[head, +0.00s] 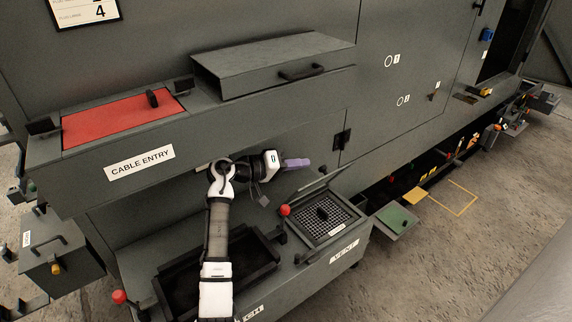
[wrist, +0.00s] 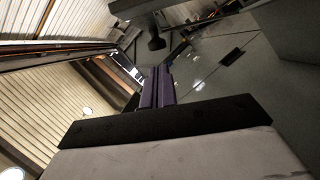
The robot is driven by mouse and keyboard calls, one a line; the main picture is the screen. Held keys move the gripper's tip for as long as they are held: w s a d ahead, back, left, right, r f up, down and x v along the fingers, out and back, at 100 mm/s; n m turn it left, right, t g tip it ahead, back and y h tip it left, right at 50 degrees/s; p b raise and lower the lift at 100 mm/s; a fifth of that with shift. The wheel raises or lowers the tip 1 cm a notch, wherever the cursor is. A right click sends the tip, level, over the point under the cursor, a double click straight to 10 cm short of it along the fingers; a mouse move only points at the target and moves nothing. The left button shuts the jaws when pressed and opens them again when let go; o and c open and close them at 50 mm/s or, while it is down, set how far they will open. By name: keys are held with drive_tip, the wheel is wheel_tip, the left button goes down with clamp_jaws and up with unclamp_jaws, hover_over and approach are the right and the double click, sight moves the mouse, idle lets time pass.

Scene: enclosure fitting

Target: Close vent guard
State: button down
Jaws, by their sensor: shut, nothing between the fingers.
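The vent (head: 336,221) is a square grille with a black knob, set in the low ledge above a VENT label. A thin dark panel (head: 314,185), seemingly the vent guard, stands raised along the back edge of the grille, seen nearly edge-on. A red ball knob (head: 285,210) sits at the left side of the vent. My gripper (head: 305,162) has purple fingers, shut and empty, above and behind the vent, pointing right. In the wrist view the fingers (wrist: 157,88) are together. I cannot tell whether the panel shows in the wrist view.
A recessed dark tray (head: 262,244) lies left of the vent, under my arm. A cable entry ledge with a red panel (head: 120,122) and a grey hatch with a handle (head: 275,65) are above. A green plate (head: 397,219) juts out at right.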

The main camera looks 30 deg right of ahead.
drive_tip(key=shift+x, duration=1.95)
drive_tip(key=shift+f+b, duration=0.25)
drive_tip(key=shift+b, duration=0.4)
